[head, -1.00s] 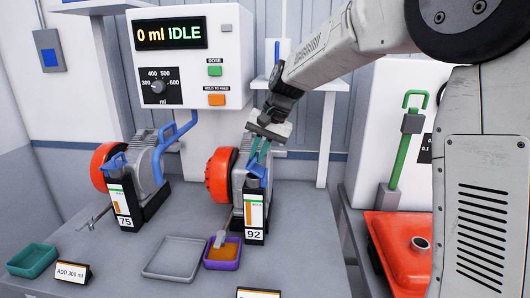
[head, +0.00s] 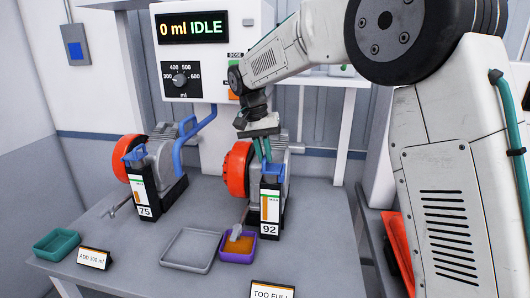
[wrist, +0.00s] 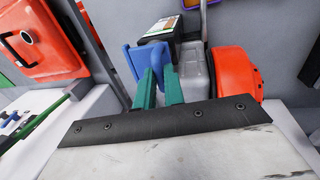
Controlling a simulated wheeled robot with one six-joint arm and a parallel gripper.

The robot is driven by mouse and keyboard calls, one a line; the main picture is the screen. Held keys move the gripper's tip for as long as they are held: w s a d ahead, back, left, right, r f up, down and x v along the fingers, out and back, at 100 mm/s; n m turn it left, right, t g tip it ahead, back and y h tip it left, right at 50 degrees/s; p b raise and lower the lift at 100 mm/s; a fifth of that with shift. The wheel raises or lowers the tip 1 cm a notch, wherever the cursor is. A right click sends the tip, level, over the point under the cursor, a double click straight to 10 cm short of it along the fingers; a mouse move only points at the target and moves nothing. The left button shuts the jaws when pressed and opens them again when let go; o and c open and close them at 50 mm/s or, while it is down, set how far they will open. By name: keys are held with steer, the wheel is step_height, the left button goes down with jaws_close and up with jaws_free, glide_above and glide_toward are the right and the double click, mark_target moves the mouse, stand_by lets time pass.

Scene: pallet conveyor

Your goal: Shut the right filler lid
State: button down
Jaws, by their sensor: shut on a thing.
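The right unit has an orange-red motor and a narrow filler (head: 270,209) marked 92. In the wrist view the blue lid (wrist: 130,63) shows beside and behind my green fingertips. My gripper (head: 264,156) points down at the filler's top; the fingers also show in the wrist view (wrist: 160,88). They are close together, shut on the lid. The lid's exact angle is hard to tell.
The left unit (head: 145,211), marked 75, has a similar blue lid. A grey tray (head: 190,264), a purple tray (head: 222,255) with orange contents and a teal tray (head: 57,260) stand in front. A "TOO FULL" sign (head: 272,290) is at the front. The dispenser display (head: 191,27) reads 0 ml IDLE.

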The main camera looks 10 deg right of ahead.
steer(key=shift+s+f, duration=0.1)
steer(key=shift+f, duration=0.1)
steer(key=c, duration=1.5)
jaws_free()
steer(key=shift+r, duration=0.1)
steer(key=v, duration=0.7)
steer(key=shift+r, duration=0.3)
steer(key=shift+a, duration=0.15)
